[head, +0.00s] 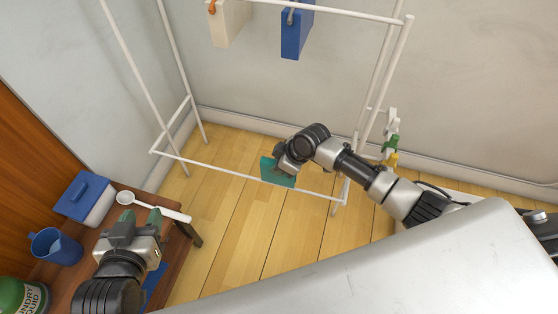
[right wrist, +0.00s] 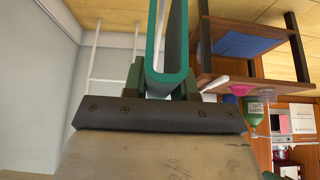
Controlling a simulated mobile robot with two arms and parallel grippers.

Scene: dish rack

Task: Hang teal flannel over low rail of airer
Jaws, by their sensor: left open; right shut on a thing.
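The teal flannel (head: 280,174) is at the low rail (head: 222,172) of the white airer in the head view. My right gripper (head: 287,164) is shut on it from above. In the right wrist view the flannel (right wrist: 165,78) is folded into a U, with its closed bend between the fingers. My left gripper (head: 140,217) is open and empty over the brown table at lower left, away from the airer.
Several pegs (head: 392,147) are on the airer's right side. The table holds a white scoop (head: 128,198), a blue-lidded box (head: 85,199), a blue jug (head: 56,247) and a green bottle (head: 20,297).

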